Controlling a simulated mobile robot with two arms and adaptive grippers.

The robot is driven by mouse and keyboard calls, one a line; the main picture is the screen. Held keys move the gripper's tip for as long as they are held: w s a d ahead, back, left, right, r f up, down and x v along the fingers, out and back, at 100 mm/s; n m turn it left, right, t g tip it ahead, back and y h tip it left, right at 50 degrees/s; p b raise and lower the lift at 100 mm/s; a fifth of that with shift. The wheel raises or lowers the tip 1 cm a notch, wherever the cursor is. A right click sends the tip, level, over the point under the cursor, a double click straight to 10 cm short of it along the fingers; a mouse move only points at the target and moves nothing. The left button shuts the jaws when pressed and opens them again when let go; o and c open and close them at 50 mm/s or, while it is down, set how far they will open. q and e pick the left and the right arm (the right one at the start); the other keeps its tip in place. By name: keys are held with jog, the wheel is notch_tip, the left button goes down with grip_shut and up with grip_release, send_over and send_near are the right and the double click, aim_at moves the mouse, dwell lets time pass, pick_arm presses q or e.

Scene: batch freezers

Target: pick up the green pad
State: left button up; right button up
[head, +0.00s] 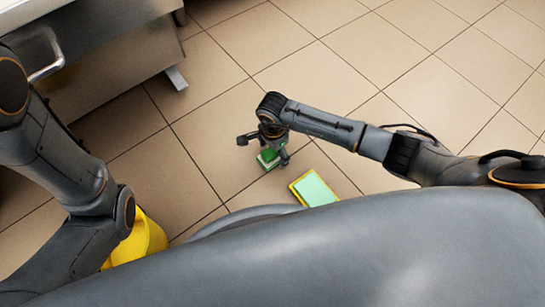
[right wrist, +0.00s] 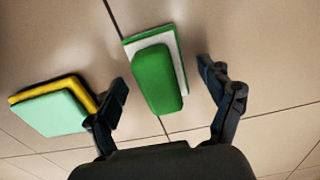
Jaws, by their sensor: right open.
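The green pad (right wrist: 158,82) has a darker green raised block on a white layer with a green edge. In the right wrist view it lies on the tiled floor between the two fingers of my right gripper (right wrist: 166,82). The fingers are spread and I see no contact with the pad. In the head view the green pad (head: 267,160) shows below my right gripper (head: 264,146), which partly covers it. My left arm enters at the left, and its gripper is out of sight.
A mint green pad with a yellow base (head: 314,189) lies close by on the floor, left of the gripper in the wrist view (right wrist: 50,112). A yellow object (head: 142,240) stands at lower left. A steel cabinet (head: 110,45) with a handle is at upper left. Floor to the upper right is clear.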

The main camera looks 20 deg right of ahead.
jog(key=c, duration=1.3)
